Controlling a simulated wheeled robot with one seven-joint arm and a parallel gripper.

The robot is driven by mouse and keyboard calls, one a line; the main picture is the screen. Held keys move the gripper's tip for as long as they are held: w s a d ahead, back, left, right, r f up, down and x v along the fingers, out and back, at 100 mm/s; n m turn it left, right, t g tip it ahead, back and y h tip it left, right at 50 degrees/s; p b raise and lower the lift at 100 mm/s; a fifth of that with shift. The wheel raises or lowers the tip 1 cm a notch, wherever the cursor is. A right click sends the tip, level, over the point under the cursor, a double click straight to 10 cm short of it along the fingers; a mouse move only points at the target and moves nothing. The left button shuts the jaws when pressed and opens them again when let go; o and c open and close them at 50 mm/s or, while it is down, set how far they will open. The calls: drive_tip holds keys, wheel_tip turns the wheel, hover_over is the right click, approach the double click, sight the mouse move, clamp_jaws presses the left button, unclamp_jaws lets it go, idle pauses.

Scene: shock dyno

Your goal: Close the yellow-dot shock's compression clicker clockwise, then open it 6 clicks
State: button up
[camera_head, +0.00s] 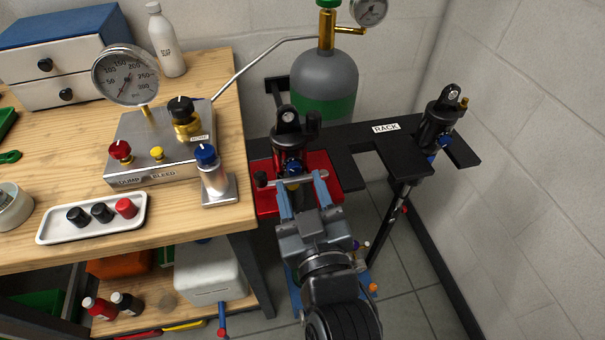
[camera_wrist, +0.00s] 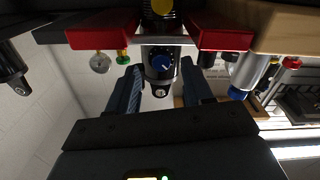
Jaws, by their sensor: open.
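A black shock (camera_head: 288,135) stands held at the red jaws (camera_head: 265,195) beside the bench. In the wrist view its body carries a yellow dot (camera_wrist: 162,8). A blue clicker knob (camera_wrist: 162,66) with a light pointer mark shows on that shock, and also in the head view (camera_head: 293,168). My gripper (camera_head: 303,184) is open and empty. Its blue fingers are spread either side of the knob in the wrist view (camera_wrist: 160,78). I cannot tell whether either finger touches it.
Another black shock (camera_head: 438,120) hangs in the black rack (camera_head: 345,138) at right. A metal control box (camera_head: 160,145) with knobs and a gauge (camera_head: 125,75), and a white tray (camera_head: 65,230) of caps, are on the bench at left. A green-banded cylinder (camera_head: 325,85) stands behind.

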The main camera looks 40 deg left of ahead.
sight(294, 169)
drive_tip(key=shift+x, duration=1.25)
drive_tip(key=shift+c, duration=0.5)
clamp_jaws()
